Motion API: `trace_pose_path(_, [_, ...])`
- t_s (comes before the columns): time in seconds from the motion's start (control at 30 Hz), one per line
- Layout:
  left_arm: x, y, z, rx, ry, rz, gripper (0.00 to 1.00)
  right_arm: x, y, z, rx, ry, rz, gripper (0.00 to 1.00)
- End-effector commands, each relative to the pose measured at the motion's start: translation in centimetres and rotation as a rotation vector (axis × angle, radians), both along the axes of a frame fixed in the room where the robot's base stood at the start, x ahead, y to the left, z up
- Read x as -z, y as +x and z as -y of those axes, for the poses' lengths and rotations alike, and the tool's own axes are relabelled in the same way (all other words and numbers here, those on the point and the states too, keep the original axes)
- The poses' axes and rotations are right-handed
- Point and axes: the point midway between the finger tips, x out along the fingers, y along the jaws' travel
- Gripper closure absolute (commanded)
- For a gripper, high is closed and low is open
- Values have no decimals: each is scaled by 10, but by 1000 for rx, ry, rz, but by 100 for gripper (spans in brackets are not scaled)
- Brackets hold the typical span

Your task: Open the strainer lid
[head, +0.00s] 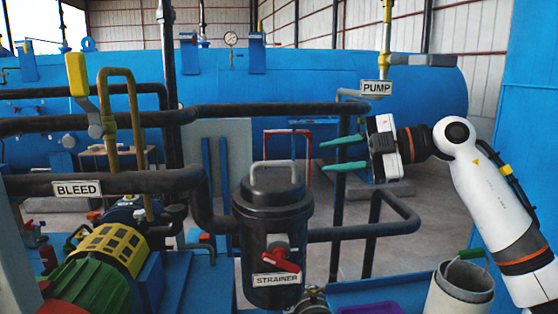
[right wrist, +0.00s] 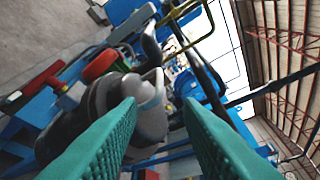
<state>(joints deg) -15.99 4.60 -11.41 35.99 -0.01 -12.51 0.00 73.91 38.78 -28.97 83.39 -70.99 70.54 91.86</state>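The strainer (head: 272,228) is an upright dark cylinder with a "STRAINER" label and a red-handled valve (head: 284,262) on its front. Its black lid (head: 272,187) sits on top, looking closed, with a grey loop handle (head: 276,165) standing up from it. My right gripper (head: 324,155) is above and to the right of the lid, apart from the handle. Its two green fingers are spread with nothing between them, pointing left. In the right wrist view the open fingers (right wrist: 160,108) frame a blurred grey rounded body that I cannot identify surely. My left gripper is not in view.
A dark horizontal pipe (head: 285,109) passes behind the strainer, and another pipe (head: 365,232) runs off to its right. A red frame (head: 287,131) stands behind. A grey bucket (head: 460,292) is at lower right, and a yellow-green motor (head: 105,262) at lower left.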

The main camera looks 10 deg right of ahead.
Motion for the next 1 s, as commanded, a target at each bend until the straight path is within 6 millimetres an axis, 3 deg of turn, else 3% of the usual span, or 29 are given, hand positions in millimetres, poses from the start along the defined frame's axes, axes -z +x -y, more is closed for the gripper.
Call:
trace_pose_path(0.1, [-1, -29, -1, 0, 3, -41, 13, 5, 6, -22, -7, 1, -1, 67])
trace_pose_path(0.23, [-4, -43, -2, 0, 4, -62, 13, 10, 16, -47, -6, 2, -1, 67])
trace_pose_path(0.4, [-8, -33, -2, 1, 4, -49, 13, 17, 26, -76, -7, 2, -1, 67])
trace_pose_path(0.6, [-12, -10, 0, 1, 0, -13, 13, 22, 35, -95, -4, 2, 1, 67])
trace_pose_path(0.97, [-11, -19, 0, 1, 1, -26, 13, 23, 36, -99, -3, 3, 1, 67])
trace_pose_path(1.0, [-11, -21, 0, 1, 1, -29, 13, 23, 36, -99, -3, 3, 1, 72])
